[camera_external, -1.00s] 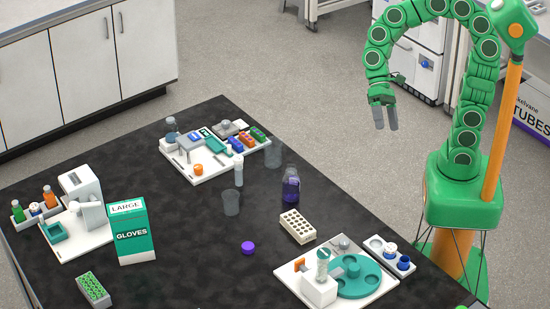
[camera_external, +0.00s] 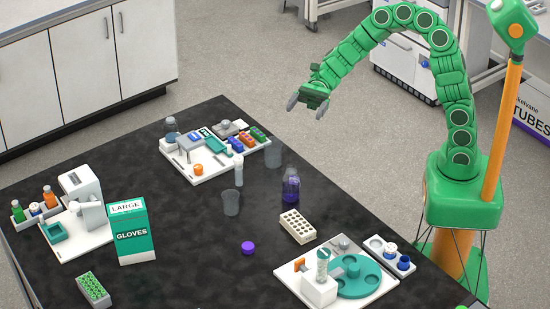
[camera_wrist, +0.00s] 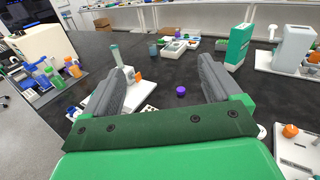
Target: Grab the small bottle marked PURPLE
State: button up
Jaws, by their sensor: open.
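A small clear bottle with purple contents (camera_external: 291,187) stands upright on the black table in the external view, near the table's right edge. Any writing on it is too small to read, and I cannot pick it out in the wrist view. My gripper (camera_external: 307,107) is open and empty, high in the air beyond the table's back right edge, well apart from the bottle. Its two grey fingers also show spread in the wrist view (camera_wrist: 163,75), with table surface visible between them.
A purple cap (camera_external: 248,248) lies on the table. A clear beaker (camera_external: 231,202), a white tube (camera_external: 239,171), a beige rack (camera_external: 297,227) and another beaker (camera_external: 273,153) surround the bottle. A green gloves box (camera_external: 131,232) stands left. The table's front middle is mostly clear.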

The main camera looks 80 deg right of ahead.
jog(key=w+d+f+m, duration=0.1)
jog(key=w, duration=0.1)
send_near(288, 190)
jog(key=shift+s+a+f+t, duration=0.1)
jog(key=shift+a+t, duration=0.3)
jog(key=shift+a, duration=0.2)
jog(key=shift+x, duration=3.9)
jog(key=shift+f, duration=0.2)
jog(key=shift+c, duration=0.4)
jog(key=c, duration=1.1)
jog(key=shift+r, duration=0.15)
